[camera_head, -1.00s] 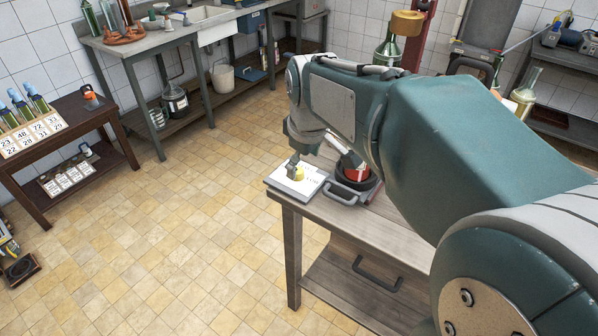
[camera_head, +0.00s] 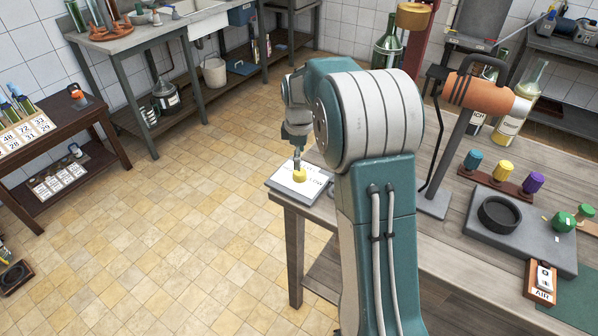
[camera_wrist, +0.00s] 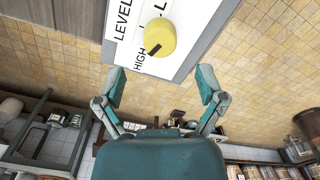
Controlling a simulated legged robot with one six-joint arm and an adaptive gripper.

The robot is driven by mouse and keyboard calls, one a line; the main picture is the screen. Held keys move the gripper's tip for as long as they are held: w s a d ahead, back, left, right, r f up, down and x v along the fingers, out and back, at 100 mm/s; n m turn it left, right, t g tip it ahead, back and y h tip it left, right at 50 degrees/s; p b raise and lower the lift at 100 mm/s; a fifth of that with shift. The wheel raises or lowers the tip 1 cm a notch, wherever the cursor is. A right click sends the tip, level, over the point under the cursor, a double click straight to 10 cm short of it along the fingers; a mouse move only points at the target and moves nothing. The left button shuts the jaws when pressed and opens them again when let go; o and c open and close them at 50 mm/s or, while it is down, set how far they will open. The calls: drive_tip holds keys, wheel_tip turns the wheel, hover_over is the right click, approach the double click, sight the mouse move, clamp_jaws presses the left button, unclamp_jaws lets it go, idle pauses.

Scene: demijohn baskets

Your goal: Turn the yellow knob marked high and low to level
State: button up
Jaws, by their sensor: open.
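The yellow knob (camera_head: 299,177) stands on a white panel (camera_head: 312,190) at the table's near left corner. In the wrist view, the knob (camera_wrist: 161,36) has a dark pointer mark on its side towards the word HIGH. The panel (camera_wrist: 130,45) also shows LEVEL and a word starting with L, partly hidden by the knob. My gripper (camera_wrist: 162,80) is open, its two fingers wide apart and empty. The knob lies just beyond the fingertips in the wrist view, between their lines. In the head view my gripper (camera_head: 297,158) is over the knob, partly hiding it.
Tiled floor left of the table is clear.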

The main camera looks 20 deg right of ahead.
sight(299, 172)
wheel_tip(299, 172, down, 6)
drive_tip(key=shift+d+r, duration=0.1)
drive_tip(key=c, duration=1.2)
